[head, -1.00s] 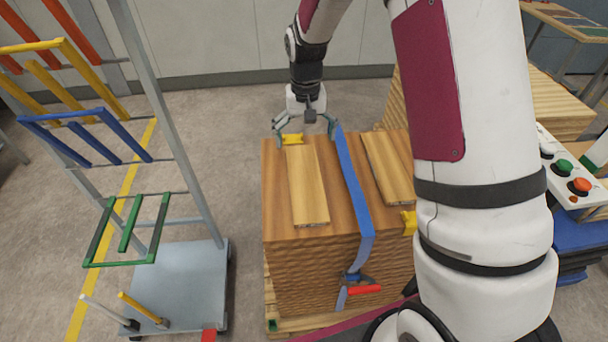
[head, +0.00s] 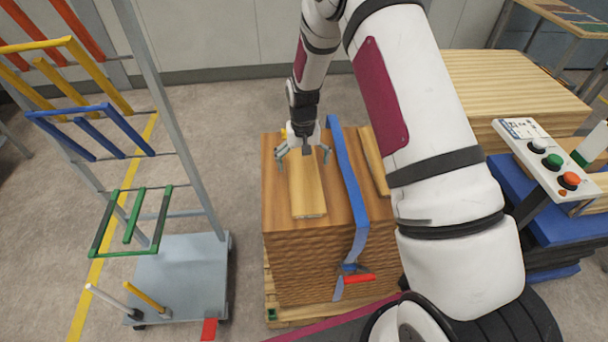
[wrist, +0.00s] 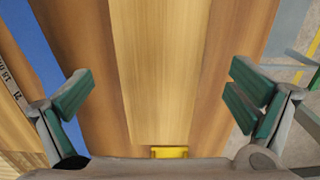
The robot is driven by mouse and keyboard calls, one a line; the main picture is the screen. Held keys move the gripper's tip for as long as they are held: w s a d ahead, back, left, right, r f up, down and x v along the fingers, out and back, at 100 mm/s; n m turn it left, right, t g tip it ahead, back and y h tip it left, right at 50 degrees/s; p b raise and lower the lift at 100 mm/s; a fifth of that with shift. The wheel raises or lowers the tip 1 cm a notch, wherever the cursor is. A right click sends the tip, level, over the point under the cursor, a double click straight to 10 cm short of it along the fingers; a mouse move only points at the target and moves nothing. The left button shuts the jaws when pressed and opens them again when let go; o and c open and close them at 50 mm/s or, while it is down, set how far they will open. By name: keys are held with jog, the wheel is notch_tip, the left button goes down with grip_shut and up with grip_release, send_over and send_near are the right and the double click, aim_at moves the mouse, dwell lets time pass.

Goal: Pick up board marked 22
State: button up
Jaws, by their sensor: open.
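A light wooden board (head: 309,196) lies flat on top of a wooden stack (head: 310,265), left of a blue strap (head: 346,175). A second board (head: 374,160) lies right of the strap, partly hidden by my arm. I cannot read a 22 on either board. My gripper (head: 303,158) is open over the far half of the left board. In the wrist view the left board (wrist: 160,70) runs between the open green-padded fingers of my gripper (wrist: 160,95), with nothing held.
A yellow block (wrist: 169,151) sits at the board's end. A rack with coloured bars (head: 130,220) stands at the left. A control panel (head: 545,160) and a pale wood stack (head: 510,85) are at the right. Grey floor lies between rack and stack.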

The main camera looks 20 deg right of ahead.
aim_at(303, 173)
jog(key=shift+f+p, duration=0.3)
jog(key=shift+f, duration=1.35)
jog(key=c, duration=1.5)
jog(key=shift+o, duration=0.2)
